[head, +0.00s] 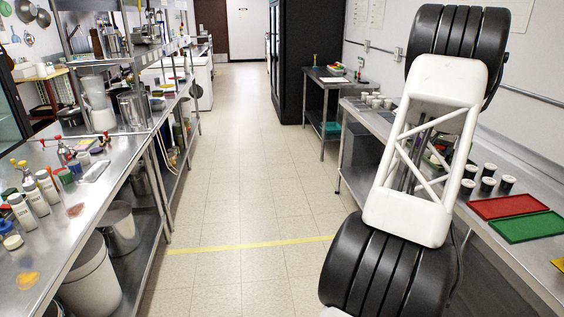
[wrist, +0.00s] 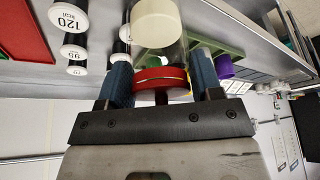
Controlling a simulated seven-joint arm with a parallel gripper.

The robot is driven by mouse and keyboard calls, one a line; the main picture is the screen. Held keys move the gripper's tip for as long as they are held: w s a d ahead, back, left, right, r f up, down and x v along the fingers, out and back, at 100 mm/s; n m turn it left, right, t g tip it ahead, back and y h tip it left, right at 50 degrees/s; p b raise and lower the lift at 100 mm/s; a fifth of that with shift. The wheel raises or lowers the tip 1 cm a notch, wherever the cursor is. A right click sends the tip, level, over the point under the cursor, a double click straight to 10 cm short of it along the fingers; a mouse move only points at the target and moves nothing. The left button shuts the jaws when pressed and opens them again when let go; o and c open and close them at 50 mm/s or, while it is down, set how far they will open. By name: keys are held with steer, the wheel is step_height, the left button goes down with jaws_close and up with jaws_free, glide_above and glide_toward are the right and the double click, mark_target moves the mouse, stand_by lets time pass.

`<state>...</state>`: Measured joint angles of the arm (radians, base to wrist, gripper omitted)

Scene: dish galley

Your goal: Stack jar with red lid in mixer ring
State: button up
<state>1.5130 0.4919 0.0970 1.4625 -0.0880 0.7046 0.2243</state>
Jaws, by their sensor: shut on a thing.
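In the wrist view, a clear jar with a red lid (wrist: 160,79) and cream-coloured contents (wrist: 157,24) is between the two blue fingers of my gripper (wrist: 162,72). My gripper is shut on the jar, with the lid nearest the palm. A green frame-like thing (wrist: 232,48) shows behind the jar and the right finger. I cannot tell whether it belongs to the mixer ring, and I cannot make out the ring elsewhere. In the head view, my arm hides the gripper and jar.
Black cups with white lids (head: 488,178) stand on the right counter, beside a red tray (head: 508,206) and a green tray (head: 530,228). Labelled lids (wrist: 73,52) show left of the jar in the wrist view. A purple thing (wrist: 225,71) is near the right finger. The left counter (head: 110,190) holds several bottles.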

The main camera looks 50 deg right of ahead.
steer(key=w+a+n+t, duration=0.15)
steer(key=w+a, duration=0.25)
steer(key=w, duration=1.1)
steer(key=w+a+n, duration=0.2)
steer(key=w+a, duration=0.3)
steer(key=w, duration=0.9)
steer(key=w+a+n+t, duration=0.1)
steer(key=w+a, duration=0.3)
steer(key=w, duration=1.1)
steer(key=w+a+n+y, duration=0.1)
steer(key=w+a+n, duration=0.4)
steer(key=w+a, duration=2.45)
steer(key=w+a+n+t+y, duration=0.1)
steer(key=w+a+n, duration=0.1)
steer(key=w+a, duration=0.8)
steer(key=w+a+f+n, duration=0.1)
steer(key=w+a, duration=0.2)
steer(key=a, duration=1.3)
steer(key=w+a+n+t+y, duration=0.1)
steer(key=w+a+n, duration=0.1)
steer(key=w+a, duration=0.8)
steer(key=s+a+n, duration=0.2)
steer(key=a, duration=2.1)
steer(key=s+a+n+y, duration=0.1)
steer(key=s+a+n, duration=0.1)
steer(key=a, duration=2.2)
steer(key=shift+s+f+n, duration=0.2)
steer(key=shift+f+n, duration=0.15)
steer(key=shift+f, duration=0.1)
steer(key=shift+t, duration=0.25)
